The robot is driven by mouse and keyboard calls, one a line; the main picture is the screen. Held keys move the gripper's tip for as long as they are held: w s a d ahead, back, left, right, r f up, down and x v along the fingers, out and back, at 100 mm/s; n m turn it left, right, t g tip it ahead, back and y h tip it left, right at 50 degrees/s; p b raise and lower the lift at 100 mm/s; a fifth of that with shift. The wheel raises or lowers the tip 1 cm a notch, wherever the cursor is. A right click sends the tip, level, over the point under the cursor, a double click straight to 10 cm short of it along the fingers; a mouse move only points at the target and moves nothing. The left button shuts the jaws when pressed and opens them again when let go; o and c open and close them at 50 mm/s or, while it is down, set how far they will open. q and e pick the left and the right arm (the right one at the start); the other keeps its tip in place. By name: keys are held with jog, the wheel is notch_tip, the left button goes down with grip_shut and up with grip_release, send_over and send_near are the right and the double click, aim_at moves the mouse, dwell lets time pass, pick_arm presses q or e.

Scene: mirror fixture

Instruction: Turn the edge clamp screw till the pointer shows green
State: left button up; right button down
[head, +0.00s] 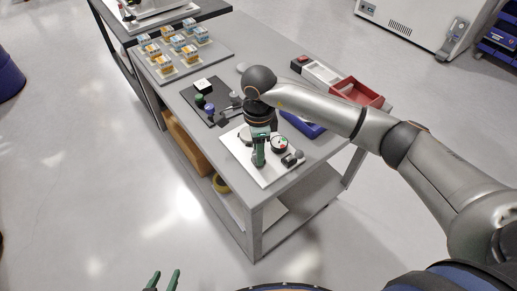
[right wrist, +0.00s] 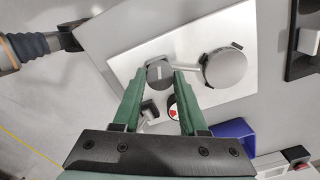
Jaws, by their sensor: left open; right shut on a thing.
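My right gripper (head: 259,158) reaches down over a white fixture plate (head: 240,146) on the grey table. In the right wrist view its fingers (right wrist: 160,76) are closed on a dark grey knob (right wrist: 159,70), which looks like the clamp screw. A round dial (head: 279,143) with red and green patches stands beside the gripper. In the right wrist view the dial (right wrist: 173,112) shows red and is partly hidden by a finger; its pointer cannot be read. A round grey disc (right wrist: 225,67) is also on the plate. My left gripper (head: 162,282) is open and empty, low in front of the table.
A blue bin (head: 303,124) and a red bin (head: 357,92) stand behind the plate. A dark mat (head: 217,89) holds green- and blue-topped pieces to its left. A grey tray (head: 218,53) carries several small blocks further back.

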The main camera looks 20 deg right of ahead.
jog(key=m, duration=0.4)
jog(key=shift+b, duration=0.35)
jog(key=shift+c, duration=2.2)
grip_release()
jog(key=shift+r, duration=0.1)
notch_tip(320, 180, up, 12)
jog(key=shift+r+b, duration=0.2)
jog(key=shift+b, duration=0.1)
